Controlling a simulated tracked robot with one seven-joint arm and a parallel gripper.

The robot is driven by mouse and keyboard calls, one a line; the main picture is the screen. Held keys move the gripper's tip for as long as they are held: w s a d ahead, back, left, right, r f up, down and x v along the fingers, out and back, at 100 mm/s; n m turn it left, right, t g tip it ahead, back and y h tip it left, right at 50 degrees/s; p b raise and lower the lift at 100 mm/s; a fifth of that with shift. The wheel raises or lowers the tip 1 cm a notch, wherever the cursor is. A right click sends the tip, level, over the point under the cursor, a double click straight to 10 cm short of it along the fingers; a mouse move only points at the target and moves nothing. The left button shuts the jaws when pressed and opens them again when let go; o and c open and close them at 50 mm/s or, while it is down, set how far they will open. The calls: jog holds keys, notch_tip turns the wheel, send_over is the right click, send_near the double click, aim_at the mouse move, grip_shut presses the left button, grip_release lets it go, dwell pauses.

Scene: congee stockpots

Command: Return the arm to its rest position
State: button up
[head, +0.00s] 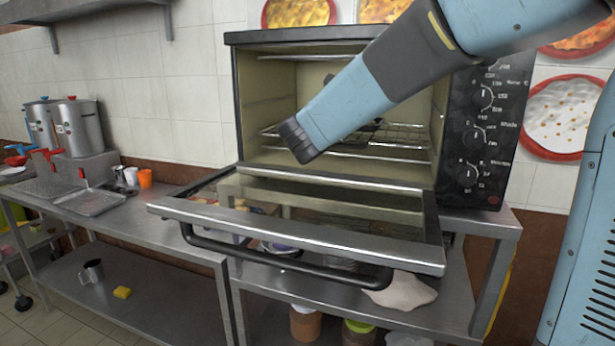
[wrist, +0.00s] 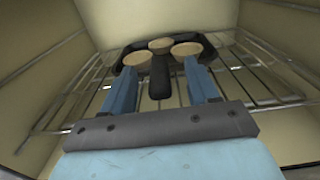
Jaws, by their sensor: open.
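My gripper (wrist: 160,75) is open in the wrist view, with its two blue fingers spread. Between and beyond them is a dark pan (wrist: 122,58) with its black handle (wrist: 159,78) pointing toward me. The fingers are on either side of the handle with gaps visible; nothing is gripped. Several round pale brown pieces (wrist: 160,44) lie in the pan, which sits on a wire rack (wrist: 240,78) inside the oven. In the head view my arm crosses in front of the open oven (head: 266,97), and the gripper is hidden there.
The oven's door (head: 330,236) is folded down, its handle (head: 285,262) projecting forward. Oven walls lie close on both sides in the wrist view. Steel pots (head: 80,125), cups (head: 145,178) and a tray (head: 92,202) stand on the left counter.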

jog(key=shift+x, duration=1.2)
jog(key=shift+s+d, duration=0.1)
